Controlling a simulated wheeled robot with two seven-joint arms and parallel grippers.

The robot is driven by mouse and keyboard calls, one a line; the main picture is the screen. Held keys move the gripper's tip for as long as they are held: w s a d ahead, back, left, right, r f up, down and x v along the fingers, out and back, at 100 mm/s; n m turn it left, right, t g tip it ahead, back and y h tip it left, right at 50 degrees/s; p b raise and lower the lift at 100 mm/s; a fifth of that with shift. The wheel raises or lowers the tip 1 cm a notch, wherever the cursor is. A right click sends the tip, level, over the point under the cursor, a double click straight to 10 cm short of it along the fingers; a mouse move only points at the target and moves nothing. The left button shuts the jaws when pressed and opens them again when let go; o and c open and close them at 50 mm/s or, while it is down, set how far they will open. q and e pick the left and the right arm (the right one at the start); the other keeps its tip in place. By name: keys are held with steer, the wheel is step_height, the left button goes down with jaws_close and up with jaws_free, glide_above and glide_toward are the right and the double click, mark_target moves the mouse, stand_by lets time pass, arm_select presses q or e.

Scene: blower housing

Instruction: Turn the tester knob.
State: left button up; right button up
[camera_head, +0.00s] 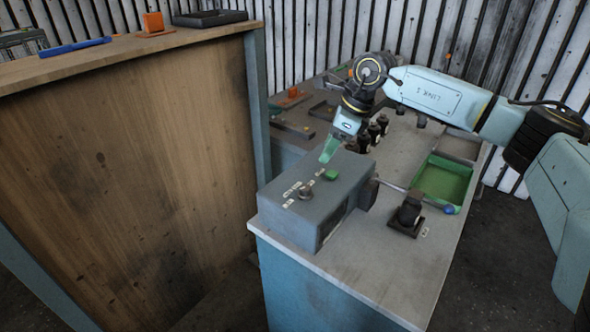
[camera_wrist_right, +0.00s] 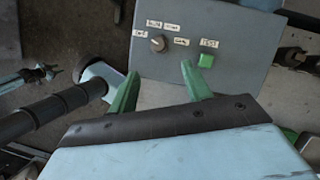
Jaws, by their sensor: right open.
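The tester is a grey box (camera_head: 325,205) on the near left corner of the workbench. Its small round knob (camera_head: 306,192) sits on the top panel among white labels. The knob (camera_wrist_right: 158,43) also shows in the right wrist view, left of a green button (camera_wrist_right: 206,60). My right gripper (camera_head: 328,156) hangs over the far edge of the tester, close to the green button and apart from the knob. In the right wrist view its two green fingers (camera_wrist_right: 158,80) are spread with nothing between them.
A green tray (camera_head: 443,180) and a black fixture (camera_head: 408,214) are on the workbench right of the tester. Several dark cylinders (camera_head: 375,130) stand behind it. A wooden-topped bench (camera_head: 130,52) stands at the left. The bench's near right part is clear.

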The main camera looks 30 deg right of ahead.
mark_target(306, 187)
steer(key=x, duration=0.7)
steer(key=p+x, duration=0.1)
steer(key=x, duration=0.3)
steer(key=shift+s+a+f, duration=0.15)
steer(key=shift+s+f, duration=0.1)
steer(key=shift+f, duration=0.05)
steer(key=shift+w+a+f, duration=0.15)
steer(key=shift+w+f, duration=0.05)
steer(key=shift+f, duration=0.3)
steer(key=shift+c, duration=0.6)
steer(key=c, duration=0.8)
arm_select(q)
steer(key=shift+s+r, duration=0.3)
steer(key=shift+s, duration=0.35)
steer(key=shift+s+r, duration=0.3)
steer(key=shift+s, duration=0.3)
arm_select(e)
steer(key=shift+c, duration=0.2)
